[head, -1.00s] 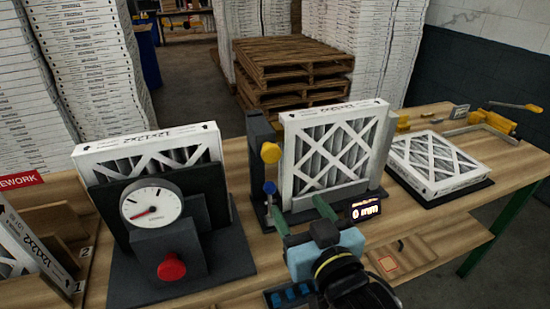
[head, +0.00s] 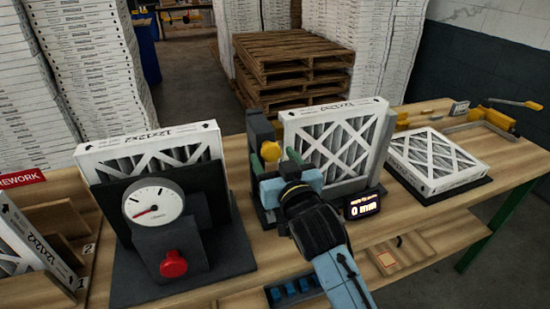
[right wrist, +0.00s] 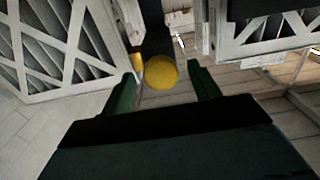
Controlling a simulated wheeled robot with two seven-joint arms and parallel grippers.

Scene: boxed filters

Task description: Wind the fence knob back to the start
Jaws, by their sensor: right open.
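The yellow fence knob (head: 270,151) sits on the left side of the middle fixture (head: 260,128), which has a white-framed filter (head: 335,146) standing upright in it. My right gripper (head: 277,160) is at the knob, its green fingers open on either side. In the right wrist view the round yellow knob (right wrist: 161,72) lies between the two open fingertips (right wrist: 164,85), with gaps to both. A small display (head: 364,204) beside the fixture reads 0 mm. My left gripper is not in view.
A dial gauge (head: 154,203) with a red button (head: 173,264) stands left of the fixture, with another filter (head: 150,150) behind it. A filter (head: 437,160) lies flat on a dark pad at right. Blue slots (head: 290,290) sit low in front.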

